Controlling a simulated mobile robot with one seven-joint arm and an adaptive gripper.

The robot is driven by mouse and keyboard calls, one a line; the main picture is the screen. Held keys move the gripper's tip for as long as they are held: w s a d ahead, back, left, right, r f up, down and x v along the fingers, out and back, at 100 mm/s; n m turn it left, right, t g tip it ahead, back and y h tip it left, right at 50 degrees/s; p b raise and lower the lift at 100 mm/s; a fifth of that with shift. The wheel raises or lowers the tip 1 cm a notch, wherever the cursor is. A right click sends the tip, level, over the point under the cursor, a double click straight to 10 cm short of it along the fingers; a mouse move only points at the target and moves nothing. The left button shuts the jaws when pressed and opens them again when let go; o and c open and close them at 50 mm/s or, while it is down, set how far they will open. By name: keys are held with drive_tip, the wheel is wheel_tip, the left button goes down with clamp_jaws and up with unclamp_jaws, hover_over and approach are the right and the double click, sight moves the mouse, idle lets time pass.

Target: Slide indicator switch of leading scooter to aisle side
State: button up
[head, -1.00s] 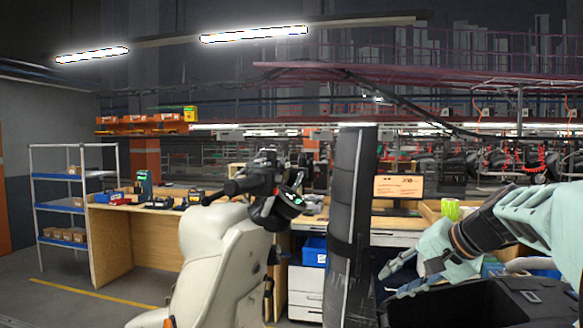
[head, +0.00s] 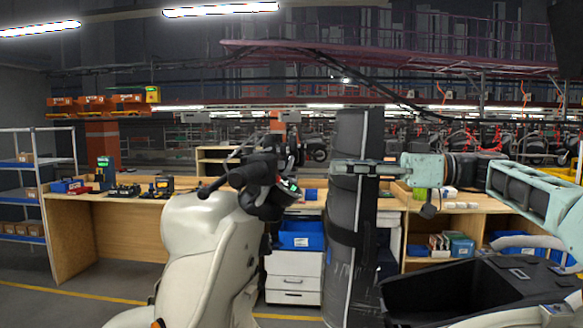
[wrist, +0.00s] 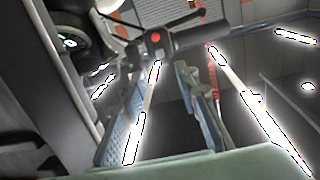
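The leading scooter (head: 195,240) is cream-white and stands left of centre in the head view. Its black handlebar (head: 240,176) has a small green-lit display (head: 290,185). In the wrist view the handlebar's switch housing (wrist: 155,50) with a red button lies beyond my fingertips, beside a black grip (wrist: 205,38); the lit display (wrist: 68,40) is at upper left. The indicator slider itself is too small to make out. My gripper (head: 336,167) points left toward the handlebar, apart from it. Its two fingers (wrist: 160,80) are spread with nothing between them.
A dark padded column (head: 352,225) stands directly behind my gripper in the head view. A black open bin (head: 450,295) is at lower right. Wooden benches (head: 110,235) with boxes and a blue shelf rack (head: 30,190) stand behind. Floor at left is clear.

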sight(284, 165)
drive_tip(key=a, duration=0.3)
drive_tip(key=w+a+p, duration=0.1)
drive_tip(key=a, duration=0.3)
drive_tip(key=a+p, duration=0.1)
drive_tip(key=a, duration=0.2)
drive_tip(key=shift+w+a, duration=0.2)
drive_tip(key=shift+a, duration=0.1)
clamp_jaws()
